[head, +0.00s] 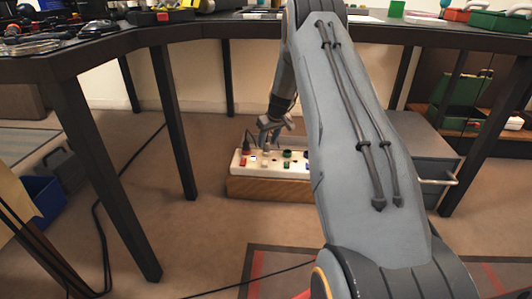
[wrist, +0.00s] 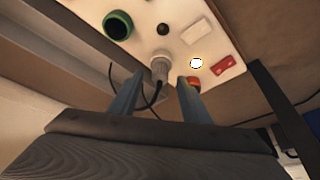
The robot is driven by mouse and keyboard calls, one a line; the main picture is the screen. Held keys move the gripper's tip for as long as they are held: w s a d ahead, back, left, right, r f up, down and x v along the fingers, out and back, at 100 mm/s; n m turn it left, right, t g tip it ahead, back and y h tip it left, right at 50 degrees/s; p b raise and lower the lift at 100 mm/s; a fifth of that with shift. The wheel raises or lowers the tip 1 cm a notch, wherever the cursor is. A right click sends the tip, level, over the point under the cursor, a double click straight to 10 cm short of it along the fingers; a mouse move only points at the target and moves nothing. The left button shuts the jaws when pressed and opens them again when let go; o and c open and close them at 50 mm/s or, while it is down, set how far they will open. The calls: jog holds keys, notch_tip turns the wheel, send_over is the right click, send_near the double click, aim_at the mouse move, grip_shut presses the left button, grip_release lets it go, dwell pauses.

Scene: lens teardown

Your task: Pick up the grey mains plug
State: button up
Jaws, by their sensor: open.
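The grey mains plug (wrist: 160,68) stands in a white socket panel (wrist: 138,38) in the wrist view, with a dark cable looping from its end. My gripper (wrist: 161,80) is open, with one finger on each side of the plug. I cannot tell whether either finger touches it. In the head view my gripper (head: 270,130) reaches down under the desk, just above the white panel (head: 298,173), and the plug is too small to make out clearly there.
The panel lies on a wooden block (head: 265,188). A green socket (wrist: 118,25), a black knob (wrist: 163,29) and a red switch (wrist: 223,65) are close by. A grey drawer cabinet (head: 420,160) stands to the right. Dark desk legs (head: 172,120) stand left; the desk top is overhead.

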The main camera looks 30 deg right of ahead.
aim_at(266, 142)
jog(key=shift+w+f, duration=0.2)
jog(key=shift+f, duration=0.25)
jog(key=shift+r, duration=0.1)
jog(key=shift+c, duration=0.4)
grip_shut()
jog(key=shift+r+p, duration=0.6)
jog(key=shift+r, duration=0.25)
jog(key=shift+p+v, duration=0.95)
jog(key=shift+v, duration=0.2)
jog(key=s+p, duration=0.4)
jog(key=s, duration=1.3)
jog(key=shift+d+f, duration=0.15)
jog(key=shift+d, duration=0.15)
